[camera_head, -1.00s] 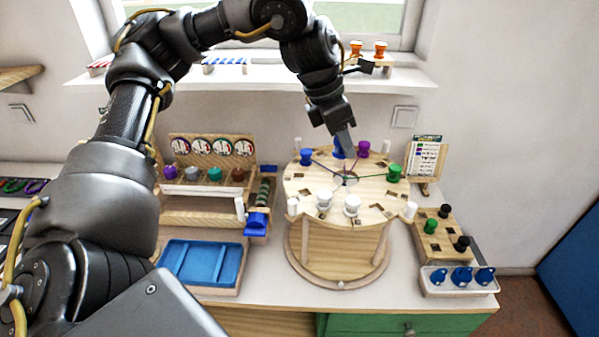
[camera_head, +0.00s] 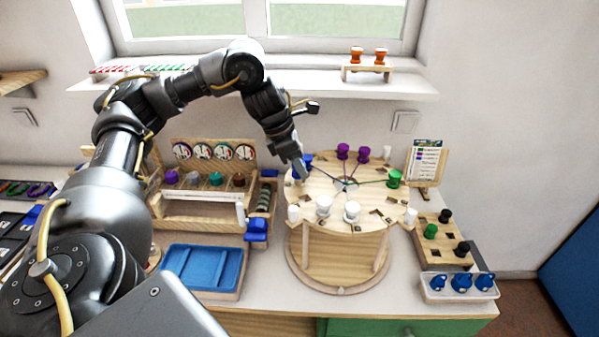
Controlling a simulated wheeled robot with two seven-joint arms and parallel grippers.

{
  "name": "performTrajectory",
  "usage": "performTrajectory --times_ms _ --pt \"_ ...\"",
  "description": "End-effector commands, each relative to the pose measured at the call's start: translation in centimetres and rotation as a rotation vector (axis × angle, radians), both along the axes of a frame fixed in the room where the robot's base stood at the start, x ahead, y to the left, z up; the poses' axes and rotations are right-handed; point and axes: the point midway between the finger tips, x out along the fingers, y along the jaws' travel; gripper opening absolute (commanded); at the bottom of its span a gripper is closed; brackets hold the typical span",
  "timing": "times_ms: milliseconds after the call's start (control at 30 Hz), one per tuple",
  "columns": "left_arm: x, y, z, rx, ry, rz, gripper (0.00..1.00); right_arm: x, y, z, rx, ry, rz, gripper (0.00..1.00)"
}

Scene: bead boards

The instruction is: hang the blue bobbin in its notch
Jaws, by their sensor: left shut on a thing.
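The round wooden board (camera_head: 338,200) stands on the counter with bobbins around its rim and coloured threads running to its centre. My left gripper (camera_head: 301,172) is at the board's left rear edge, shut on the blue bobbin (camera_head: 307,160). The fingers hide part of the bobbin, and I cannot tell whether it sits in a notch. Two purple bobbins (camera_head: 364,152) stand at the back rim and a green bobbin (camera_head: 394,178) at the right. White bobbins (camera_head: 324,206) stand at the front. My right gripper is not in view.
A wooden rack with coloured spools (camera_head: 204,196) and a blue tray (camera_head: 203,268) lie left of the board. A block with green and black bobbins (camera_head: 440,240), a white bin of blue items (camera_head: 458,291) and a card stand (camera_head: 424,165) are at the right.

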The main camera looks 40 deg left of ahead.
Motion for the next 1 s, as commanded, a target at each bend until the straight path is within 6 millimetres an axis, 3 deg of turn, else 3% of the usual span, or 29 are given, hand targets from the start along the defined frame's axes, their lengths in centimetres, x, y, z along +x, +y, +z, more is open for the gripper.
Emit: performTrajectory --times_ms 100,400,433,567,867,1000 --pt "-0.3 0.1 -1.9 0.003 0.013 0.002 0.07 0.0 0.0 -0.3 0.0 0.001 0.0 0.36" --pt "-0.2 0.2 -2.3 0.006 0.01 0.002 0.07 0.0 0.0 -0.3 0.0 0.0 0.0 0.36" --pt "-0.2 0.2 -2.3 0.005 0.01 0.003 0.32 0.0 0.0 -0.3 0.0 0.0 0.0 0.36" --pt "-0.2 0.2 -2.2 0.005 0.009 0.002 0.49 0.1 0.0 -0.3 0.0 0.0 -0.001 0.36" --pt "-0.1 0.1 -2.1 0.004 0.007 0.001 0.52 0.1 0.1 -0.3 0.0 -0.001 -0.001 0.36" --pt "-0.4 0.3 -1.0 0.004 0.005 0.001 0.52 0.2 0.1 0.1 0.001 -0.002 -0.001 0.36"
